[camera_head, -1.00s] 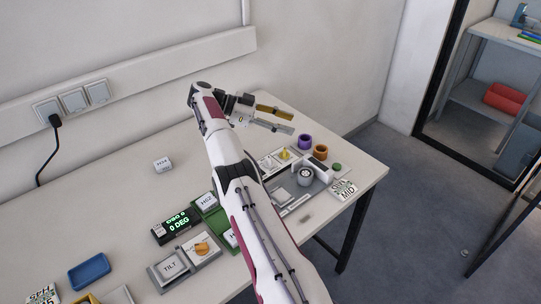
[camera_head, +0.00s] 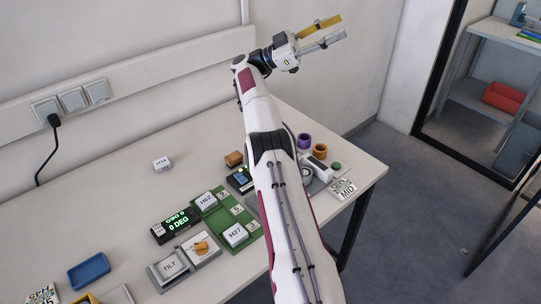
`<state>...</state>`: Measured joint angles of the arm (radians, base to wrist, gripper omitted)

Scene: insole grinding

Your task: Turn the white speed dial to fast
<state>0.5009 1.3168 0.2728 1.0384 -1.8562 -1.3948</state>
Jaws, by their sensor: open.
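My gripper (camera_head: 337,28) is raised high above the far end of the table, in front of the wall. Its yellow finger and grey finger are apart, with nothing between them. A pale round dial (camera_head: 307,172) at the right end of the table is mostly hidden behind my arm. Its pointer and setting cannot be read. The gripper is well above it and not touching it. A card reading "MID" (camera_head: 343,189) lies to the right of the dial. A green button (camera_head: 336,166) stands close by.
A purple ring (camera_head: 304,141) and an orange ring (camera_head: 320,150) stand behind the dial. A green tray (camera_head: 221,222) holds white labelled blocks. An orange knob (camera_head: 201,247) sits beside the TILT block (camera_head: 170,265). The back left of the table is mostly clear.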

